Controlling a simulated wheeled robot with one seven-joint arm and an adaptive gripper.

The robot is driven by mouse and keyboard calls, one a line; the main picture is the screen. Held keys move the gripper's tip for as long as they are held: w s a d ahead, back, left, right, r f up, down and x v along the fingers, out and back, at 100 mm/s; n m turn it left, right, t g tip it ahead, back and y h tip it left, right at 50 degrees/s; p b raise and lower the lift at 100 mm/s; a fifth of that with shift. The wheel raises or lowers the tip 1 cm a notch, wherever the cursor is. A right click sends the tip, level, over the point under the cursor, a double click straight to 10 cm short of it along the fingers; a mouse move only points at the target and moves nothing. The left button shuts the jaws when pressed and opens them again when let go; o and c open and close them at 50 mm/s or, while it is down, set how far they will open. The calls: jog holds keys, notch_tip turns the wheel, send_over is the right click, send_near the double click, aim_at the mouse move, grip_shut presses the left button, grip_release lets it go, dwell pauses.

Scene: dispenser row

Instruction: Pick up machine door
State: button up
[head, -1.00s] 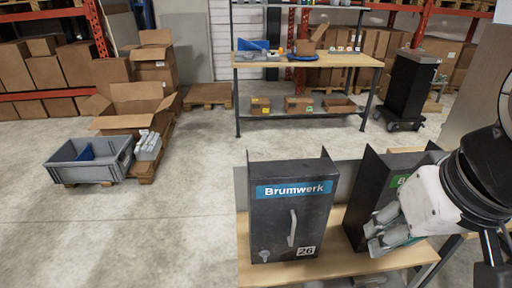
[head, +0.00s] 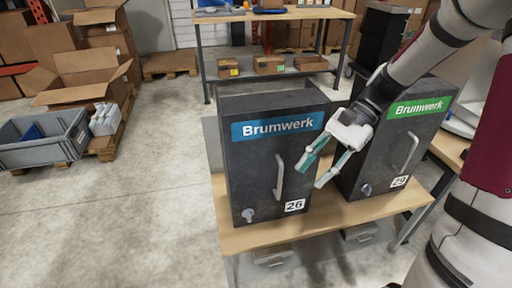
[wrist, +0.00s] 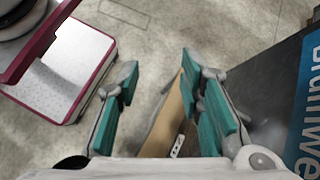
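The machine door with the blue Brumwerk label and number 26 (head: 258,170) is a dark upright panel on the wooden bench, with a pale vertical handle (head: 279,176) and a round knob at lower left. A second machine door with a green label and number 29 (head: 385,155) stands to its right. My gripper (head: 320,170) is open and empty, its teal-padded fingers in front of the gap between the two machines, right of the 26 handle. In the wrist view, the open fingers (wrist: 165,105) point down past the blue-labelled front at right. Both doors look closed.
The wooden bench (head: 330,225) has a narrow free strip before the machines. A worktable with a shelf stands behind. The floor at front left is clear.

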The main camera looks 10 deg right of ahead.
jog(key=w+d+f+m+t+y+b, duration=0.3)
jog(key=w+d+f+m+y+b, duration=0.15)
jog(key=f, duration=0.35)
jog(key=w+d+f+m+t+y+b, duration=0.3)
jog(key=d+f+m+y+b, duration=0.15)
jog(key=f, duration=0.35)
jog(key=b, duration=0.5)
send_over(278, 199)
jog(key=shift+w+d+f+n, duration=0.1)
jog(key=shift+w+f+n, duration=0.05)
jog(key=shift+w+n, duration=0.2)
grip_shut()
